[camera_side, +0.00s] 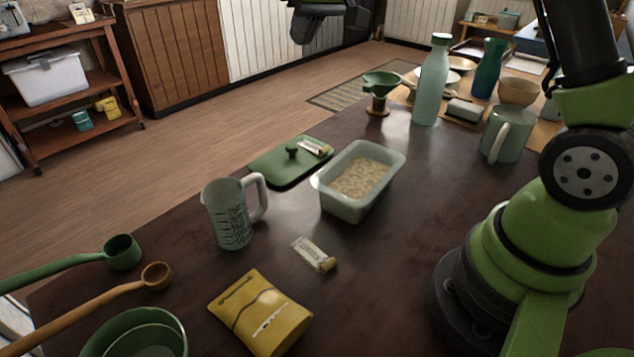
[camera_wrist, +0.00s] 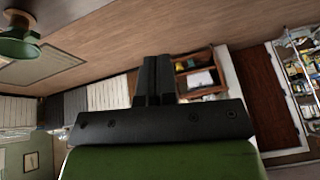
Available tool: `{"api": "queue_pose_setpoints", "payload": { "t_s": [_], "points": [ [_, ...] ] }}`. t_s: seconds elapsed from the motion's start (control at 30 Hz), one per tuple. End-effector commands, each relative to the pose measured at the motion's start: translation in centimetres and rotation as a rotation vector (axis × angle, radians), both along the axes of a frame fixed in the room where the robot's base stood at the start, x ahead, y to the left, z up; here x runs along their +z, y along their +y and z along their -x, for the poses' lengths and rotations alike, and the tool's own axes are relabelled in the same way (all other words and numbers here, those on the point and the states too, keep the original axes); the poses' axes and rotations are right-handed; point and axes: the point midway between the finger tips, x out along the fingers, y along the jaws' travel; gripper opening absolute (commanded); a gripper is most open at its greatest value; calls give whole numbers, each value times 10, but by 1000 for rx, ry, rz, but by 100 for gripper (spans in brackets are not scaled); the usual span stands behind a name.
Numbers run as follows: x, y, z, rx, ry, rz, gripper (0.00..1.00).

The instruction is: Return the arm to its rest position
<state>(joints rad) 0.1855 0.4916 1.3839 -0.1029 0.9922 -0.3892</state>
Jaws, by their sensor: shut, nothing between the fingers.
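My gripper (camera_wrist: 157,78) shows in the wrist view with its two dark fingers together and nothing between them. In the side view, a dark part of my gripper (camera_side: 318,22) hangs at the top edge, high above the far side of the table, and the rest of it is cut off. It is apart from everything on the table. My green and black arm rises from its base at the right of the side view. The wrist view looks out across the room, tilted, rather than down at the tabletop.
The dark table (camera_side: 390,270) holds a tub of grains (camera_side: 345,205), a measuring jug (camera_side: 228,215), a yellow packet (camera_side: 260,312), a tall bottle (camera_side: 431,85) and a mug (camera_side: 505,135). The air around my gripper looks clear.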

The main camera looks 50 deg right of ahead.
Motion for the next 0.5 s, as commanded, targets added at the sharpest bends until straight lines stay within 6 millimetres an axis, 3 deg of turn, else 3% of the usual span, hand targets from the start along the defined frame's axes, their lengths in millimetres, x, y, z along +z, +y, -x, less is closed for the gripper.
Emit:
{"api": "queue_pose_setpoints", "payload": {
  "t_s": [0.03,0.2,0.37,0.5],
  "points": [
    [18,10,17,-8,-20,-11,0],
    [54,38,80,-50,-67,-62,0],
    [67,59,145,-87,-106,-114,0],
    [62,72,199,-116,-137,-163,0]
  ]
}}
